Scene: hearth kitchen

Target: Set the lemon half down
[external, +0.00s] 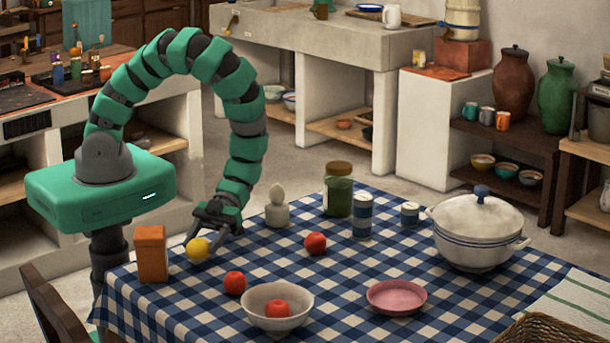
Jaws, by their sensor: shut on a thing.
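The lemon half (197,249) is a small yellow piece at the left end of the table, at the tips of my gripper (208,240). My gripper points down from the green arm and is shut on the lemon half. I cannot tell whether the lemon half touches the blue-and-white checked tablecloth (365,257) or hangs just above it. The lemon's cut face cannot be made out.
An orange box (151,254) stands just left of the lemon half. A red tomato (235,283), another tomato (315,243), a white bowl (252,317) holding a red one, a pink dish (397,297), a jar (338,192) and a lidded pot (477,230) occupy the table.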

